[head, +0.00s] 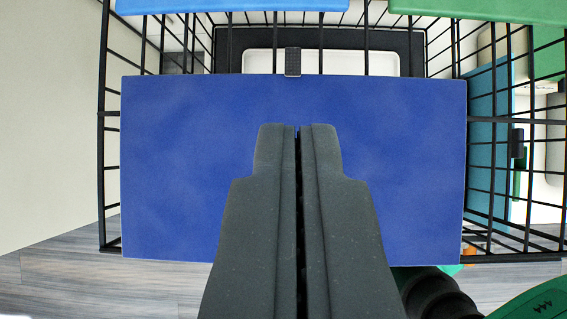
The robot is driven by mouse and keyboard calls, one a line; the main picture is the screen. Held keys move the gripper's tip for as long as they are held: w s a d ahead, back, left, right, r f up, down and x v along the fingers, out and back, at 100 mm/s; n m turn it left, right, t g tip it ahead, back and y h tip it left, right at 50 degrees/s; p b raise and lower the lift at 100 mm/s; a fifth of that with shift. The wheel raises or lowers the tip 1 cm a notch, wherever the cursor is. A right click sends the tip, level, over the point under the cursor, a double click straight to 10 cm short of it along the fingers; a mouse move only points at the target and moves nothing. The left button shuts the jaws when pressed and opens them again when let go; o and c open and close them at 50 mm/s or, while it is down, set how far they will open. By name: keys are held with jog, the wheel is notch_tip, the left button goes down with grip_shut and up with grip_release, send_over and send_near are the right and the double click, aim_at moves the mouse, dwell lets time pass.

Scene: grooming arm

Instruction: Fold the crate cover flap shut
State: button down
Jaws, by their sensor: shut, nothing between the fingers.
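The crate (104,160) is a black wire cage seen from close by. A flat blue panel (180,170), which looks like the cover flap, spans most of its width in front of the bars. A small dark tab (292,62) sits at the middle of the panel's top edge. My gripper (298,128) is shut and empty. It points up the picture in front of the panel's middle and hides part of it. I cannot tell whether the fingertips touch the panel.
A lighter blue panel (230,5) and a green panel (480,8) lie along the crate's top. A white tray with a dark surround (415,50) shows behind the bars. A teal panel (490,150) stands at the right. Grey wood floor (60,275) is clear at lower left.

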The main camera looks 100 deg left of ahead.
jog(key=shift+s+a+r+t+h+b, duration=0.45)
jog(key=shift+s+b, duration=0.2)
jog(key=shift+b, duration=0.5)
jog(key=c, duration=1.6)
grip_release()
jog(key=shift+c, duration=0.2)
jog(key=s+a+r+p, duration=0.1)
jog(key=s+a+r, duration=0.1)
jog(key=r, duration=0.5)
jog(key=shift+s+a+r, duration=0.15)
jog(key=shift+s, duration=0.4)
